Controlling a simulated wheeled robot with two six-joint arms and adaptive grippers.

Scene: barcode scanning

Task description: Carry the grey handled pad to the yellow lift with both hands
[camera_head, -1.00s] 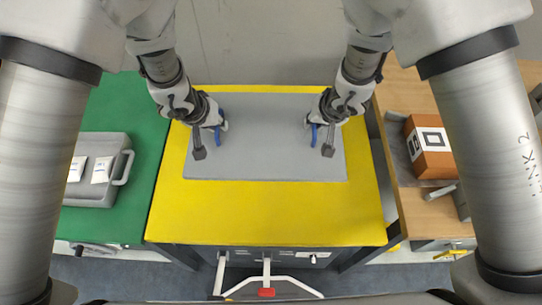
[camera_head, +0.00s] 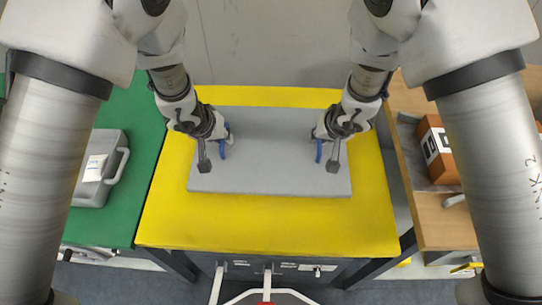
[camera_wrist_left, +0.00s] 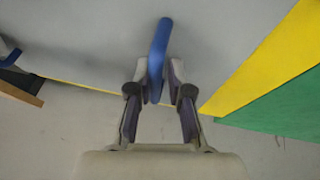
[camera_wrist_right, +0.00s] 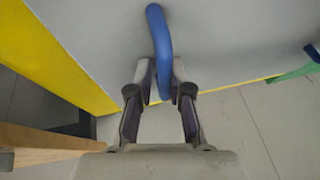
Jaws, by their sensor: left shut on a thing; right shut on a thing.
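The grey pad (camera_head: 270,170) is a flat rectangular slab over the yellow lift (camera_head: 270,225), whose yellow top shows at its back, front and sides. I cannot tell whether the pad rests on the lift or hangs just above it. My left gripper (camera_head: 216,150) is shut on the pad's left blue handle (camera_wrist_left: 160,45). My right gripper (camera_head: 326,150) is shut on its right blue handle (camera_wrist_right: 158,35). Both wrist views show the fingers around the lower part of each handle, which partly hides it.
A green table (camera_head: 118,205) stands at the left with a grey handled case (camera_head: 95,185) on it. A wooden table (camera_head: 440,225) at the right holds an orange box (camera_head: 443,170) with a black-and-white marking. A plain grey wall (camera_head: 270,40) is behind the lift.

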